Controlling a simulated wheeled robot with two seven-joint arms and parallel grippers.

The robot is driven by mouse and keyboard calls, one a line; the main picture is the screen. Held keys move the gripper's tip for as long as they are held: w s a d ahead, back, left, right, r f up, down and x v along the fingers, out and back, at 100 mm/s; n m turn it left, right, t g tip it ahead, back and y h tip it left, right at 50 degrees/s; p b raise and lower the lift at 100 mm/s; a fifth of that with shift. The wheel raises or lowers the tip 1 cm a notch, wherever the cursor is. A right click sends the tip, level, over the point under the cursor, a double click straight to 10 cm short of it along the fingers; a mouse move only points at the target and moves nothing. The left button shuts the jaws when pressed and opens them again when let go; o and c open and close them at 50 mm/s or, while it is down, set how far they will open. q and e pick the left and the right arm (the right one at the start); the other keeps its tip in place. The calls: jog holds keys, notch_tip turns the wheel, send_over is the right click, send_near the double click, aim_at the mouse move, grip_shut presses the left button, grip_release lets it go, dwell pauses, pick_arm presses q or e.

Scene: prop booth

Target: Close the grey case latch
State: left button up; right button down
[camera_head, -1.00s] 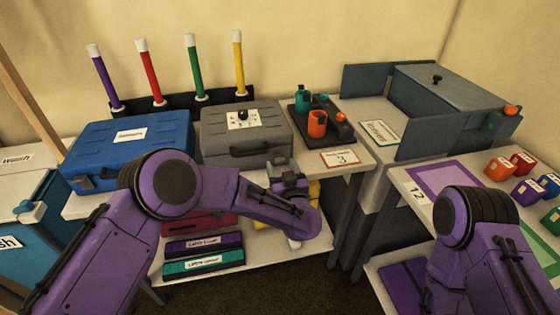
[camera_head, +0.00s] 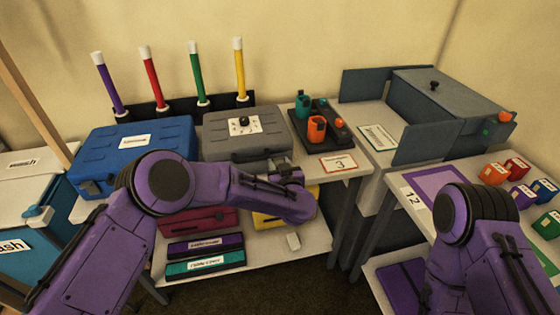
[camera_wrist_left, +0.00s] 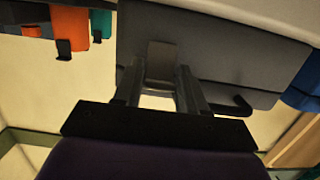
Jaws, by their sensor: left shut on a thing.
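The grey case (camera_head: 272,134), lid down, stands on the table with a black dial on a white label on its top. In the left wrist view its grey wall (camera_wrist_left: 235,65) fills the upper right. The grey latch (camera_wrist_left: 161,55) is a small plate on that wall, between my fingertips. My left gripper (camera_head: 283,165) is at the case's front, right of the handle; in the left wrist view it (camera_wrist_left: 158,70) is shut on the latch. In the head view the arm partly hides the latch. My right arm shows at lower right, but its gripper is out of view.
A blue case (camera_head: 130,148) stands left of the grey one. A black tray (camera_head: 322,128) with orange and teal cups is close on its right, beside a label marked 3 (camera_head: 339,163). Coloured tubes (camera_head: 197,75) stand behind. Boxes (camera_head: 205,262) lie on the shelf below.

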pick_arm(q)
jog(key=shift+w+r+g, duration=0.1)
jog(key=shift+r+g, duration=0.2)
jog(key=shift+r, duration=0.1)
jog(key=shift+f, duration=0.2)
pick_arm(e)
jog(key=shift+r, duration=0.7)
pick_arm(q)
jog(key=o, duration=1)
jog(key=shift+c, duration=0.2)
jog(key=b+v, duration=0.1)
jog(key=v, duration=0.9)
jog(key=shift+s+r, duration=0.2)
jog(key=shift+s, duration=0.05)
pick_arm(e)
jog(key=shift+f, duration=0.7)
